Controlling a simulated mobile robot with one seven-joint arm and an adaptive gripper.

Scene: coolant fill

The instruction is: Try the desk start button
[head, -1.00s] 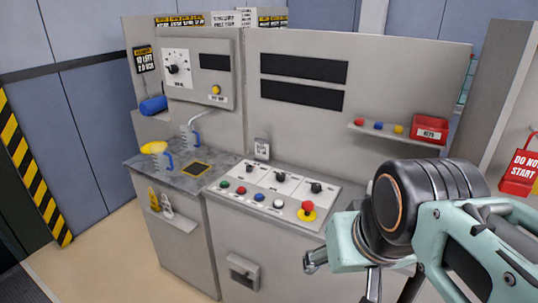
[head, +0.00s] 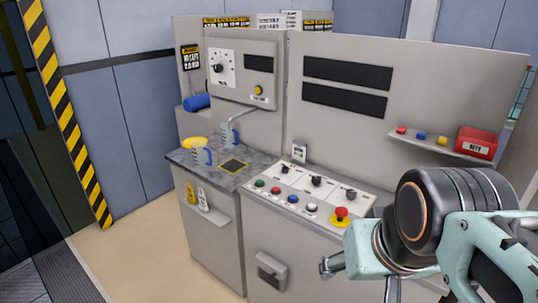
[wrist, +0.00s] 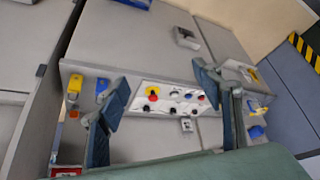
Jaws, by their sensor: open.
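The desk control panel (head: 300,195) is a white slanted plate. Its front row has a green button (head: 260,183), a red button (head: 276,190), a blue button (head: 292,198), a white button (head: 311,207) and a red mushroom button on yellow (head: 341,213). Their labels are too small to read, so I cannot tell which is start. My gripper (wrist: 161,78) is open and empty, with the panel beyond its fingers. In the wrist view the red mushroom button (wrist: 152,91) shows between the fingers; I cannot make out the green one. In the head view, my gripper is right of the row, near the desk's front.
Three black knobs sit behind the buttons. A shelf (head: 440,146) with small coloured pieces and a red box (head: 477,142) is at right. Floor is clear at front left.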

